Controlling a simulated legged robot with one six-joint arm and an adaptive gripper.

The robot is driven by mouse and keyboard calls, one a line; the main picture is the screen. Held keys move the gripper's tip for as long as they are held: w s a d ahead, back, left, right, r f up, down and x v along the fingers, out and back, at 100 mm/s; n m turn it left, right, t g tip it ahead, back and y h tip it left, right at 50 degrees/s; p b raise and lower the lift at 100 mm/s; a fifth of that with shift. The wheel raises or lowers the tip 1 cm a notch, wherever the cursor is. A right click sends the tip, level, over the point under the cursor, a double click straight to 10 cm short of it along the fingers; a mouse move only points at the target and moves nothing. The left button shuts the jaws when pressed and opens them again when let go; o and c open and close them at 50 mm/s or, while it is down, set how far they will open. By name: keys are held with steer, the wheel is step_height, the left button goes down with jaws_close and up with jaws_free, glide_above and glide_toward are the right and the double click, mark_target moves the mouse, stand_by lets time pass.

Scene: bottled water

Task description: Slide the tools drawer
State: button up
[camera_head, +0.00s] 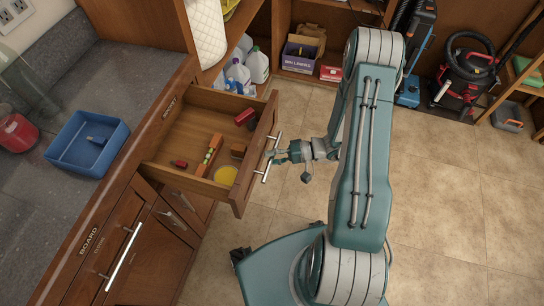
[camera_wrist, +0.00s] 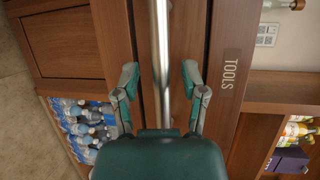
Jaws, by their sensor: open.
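The wooden drawer (camera_head: 203,126) stands pulled out from the counter in the head view, with a few small red, orange and brown items and a yellow round thing inside. Its silver bar handle (camera_head: 267,160) is on the front face. My gripper (camera_head: 277,156) is at the handle, outside the drawer front. In the wrist view my gripper (camera_wrist: 158,76) is open, one finger on each side of the handle bar (camera_wrist: 161,50), with gaps showing on both sides. A TOOLS label (camera_wrist: 230,73) is on the wood to the right.
A blue tray (camera_head: 88,143) and a red container (camera_head: 17,132) are on the grey counter (camera_head: 120,70). Jugs (camera_head: 257,66) stand on a shelf behind the drawer. A red-black vacuum (camera_head: 468,77) is at the back right. Tiled floor (camera_head: 440,200) right of my arm is clear.

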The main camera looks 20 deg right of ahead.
mark_target(233, 147)
steer(key=shift+c, duration=0.2)
jaws_close()
steer(key=w+a, duration=0.2)
steer(key=a, duration=0.1)
steer(key=w+a, duration=0.5)
steer(key=a, duration=0.2)
steer(key=shift+w+a+f, duration=0.1)
steer(key=shift+w+f, duration=0.05)
jaws_free()
steer(key=shift+o, duration=0.2)
